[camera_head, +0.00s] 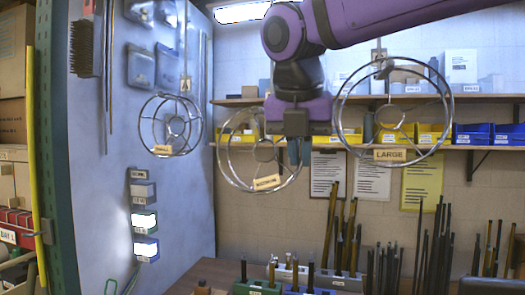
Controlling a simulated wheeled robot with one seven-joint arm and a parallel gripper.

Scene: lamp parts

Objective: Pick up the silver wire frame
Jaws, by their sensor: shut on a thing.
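Three silver wire frames of round rings are in view. The middle one (263,153) has a tag that seems to read medium and hangs in front of the shelf wall. My gripper (298,155) points down at its right rim and is shut on it; the exact contact of the fingers is hard to make out. The large wire frame (393,152), tagged LARGE, hangs just right of my gripper, apart from it. The small wire frame (170,148) hangs on a hook on the grey panel at left.
A shelf (490,148) with yellow bins (430,134) and blue bins (470,134) runs behind. A workbench (205,272) below holds several upright dark and brass rods (345,235) and small blocks. A green post (55,150) stands at far left.

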